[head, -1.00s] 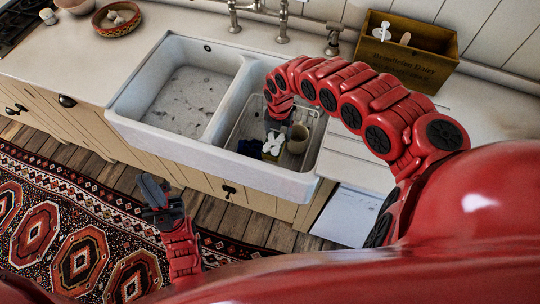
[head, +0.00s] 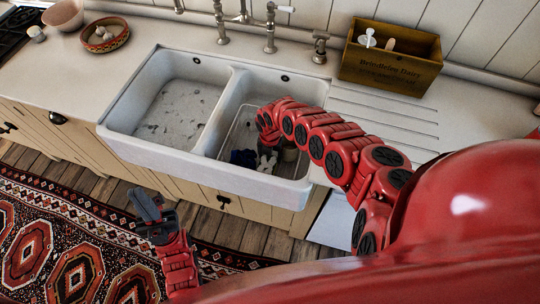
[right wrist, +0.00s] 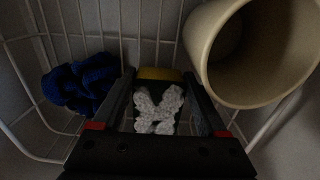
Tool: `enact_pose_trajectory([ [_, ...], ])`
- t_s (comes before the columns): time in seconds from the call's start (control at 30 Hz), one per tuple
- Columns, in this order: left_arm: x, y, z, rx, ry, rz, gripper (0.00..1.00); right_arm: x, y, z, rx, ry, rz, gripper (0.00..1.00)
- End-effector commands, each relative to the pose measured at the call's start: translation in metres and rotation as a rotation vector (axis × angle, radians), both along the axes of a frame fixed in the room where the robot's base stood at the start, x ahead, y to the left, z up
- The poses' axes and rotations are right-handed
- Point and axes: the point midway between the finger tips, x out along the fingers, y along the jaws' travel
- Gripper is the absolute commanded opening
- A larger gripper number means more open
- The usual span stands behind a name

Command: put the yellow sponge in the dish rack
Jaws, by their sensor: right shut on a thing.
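The yellow sponge (right wrist: 159,74) shows as a yellow strip with a dark face between the fingers of my right gripper (right wrist: 158,90) in the right wrist view. The gripper is shut on it. A white knobbly X-shaped thing (right wrist: 157,111) lies in front of the sponge, also between the fingers; I cannot tell whether it touches them. The wire dish rack (right wrist: 98,20) surrounds them; it stands in the right basin in the head view (head: 233,134). My right arm hides part of the rack there. My left gripper (head: 148,207) is over the floor, its opening unclear.
A dark blue cloth-like thing (right wrist: 80,83) lies left of my right gripper, and a beige cup (right wrist: 252,50) stands close on its right. The left basin (head: 180,108) looks free of large objects. A wooden box (head: 388,62) stands behind the drainboard.

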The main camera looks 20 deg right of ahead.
Motion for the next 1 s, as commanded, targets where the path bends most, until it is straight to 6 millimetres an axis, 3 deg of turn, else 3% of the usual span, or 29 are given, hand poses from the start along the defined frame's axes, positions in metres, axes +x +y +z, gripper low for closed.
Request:
enact_pose_trajectory([
  [0.33, 0.0, 0.0, -0.007, 0.0, 0.0, 0.0, 0.0, 0.0, 0.0, -0.005, 0.001, 0.001, 0.0, 0.25],
  [0.37, 0.0, 0.0, -0.005, 0.0, 0.0, 0.0, 0.0, 0.0, 0.0, -0.004, 0.001, 0.002, -0.001, 0.81],
  [0.4, 0.0, 0.0, -0.004, 0.0, 0.0, 0.0, 0.0, 0.0, 0.0, -0.003, 0.001, 0.001, -0.001, 0.88],
  [0.8, 0.0, 0.0, 0.0, 0.0, 0.0, 0.0, 0.0, 0.001, 0.0, 0.004, 0.002, -0.001, 0.0, 0.88],
  [1.0, 0.0, 0.0, 0.0, 0.0, 0.0, 0.0, 0.0, 0.001, -0.001, 0.029, 0.0, -0.002, 0.001, 0.88],
])
